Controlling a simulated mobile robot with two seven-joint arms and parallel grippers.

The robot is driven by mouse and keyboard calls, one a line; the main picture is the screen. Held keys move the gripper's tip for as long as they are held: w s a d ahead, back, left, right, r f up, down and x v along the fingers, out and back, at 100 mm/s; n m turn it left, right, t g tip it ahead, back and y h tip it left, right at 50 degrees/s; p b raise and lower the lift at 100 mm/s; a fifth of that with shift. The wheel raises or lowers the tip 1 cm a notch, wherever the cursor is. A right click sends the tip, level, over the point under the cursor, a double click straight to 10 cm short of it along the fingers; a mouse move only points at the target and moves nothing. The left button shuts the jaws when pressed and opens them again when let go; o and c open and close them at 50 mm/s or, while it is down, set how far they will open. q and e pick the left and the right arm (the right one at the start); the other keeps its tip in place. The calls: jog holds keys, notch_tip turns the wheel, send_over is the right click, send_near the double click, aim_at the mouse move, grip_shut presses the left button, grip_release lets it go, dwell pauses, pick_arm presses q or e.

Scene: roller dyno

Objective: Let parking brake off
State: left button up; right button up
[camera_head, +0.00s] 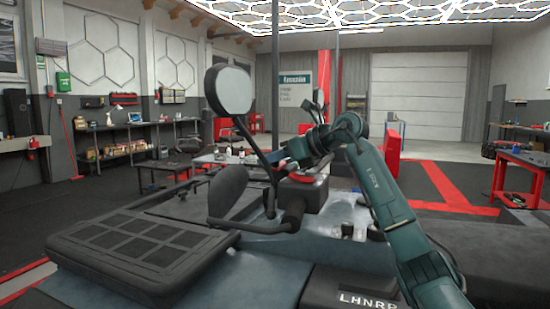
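A vehicle with a dark handlebar grip (288,222) and a large mirror (228,90) on a stalk fills the foreground. I cannot pick out the parking brake for certain; it may be a small part around the handlebar. My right arm, teal, rises from the lower right and bends over at the top. Its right gripper (284,163) points left, close to the mirror stalk and above the red-topped centre part (302,178). The fingers are too small and dark to tell whether they are open, or whether they touch anything. My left gripper is out of view.
A black slotted rack (140,246) lies at the front left of the vehicle. Workbenches line the left wall, and a red-legged table (525,160) stands right.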

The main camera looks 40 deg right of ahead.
grip_shut()
jog(key=shift+s, duration=0.1)
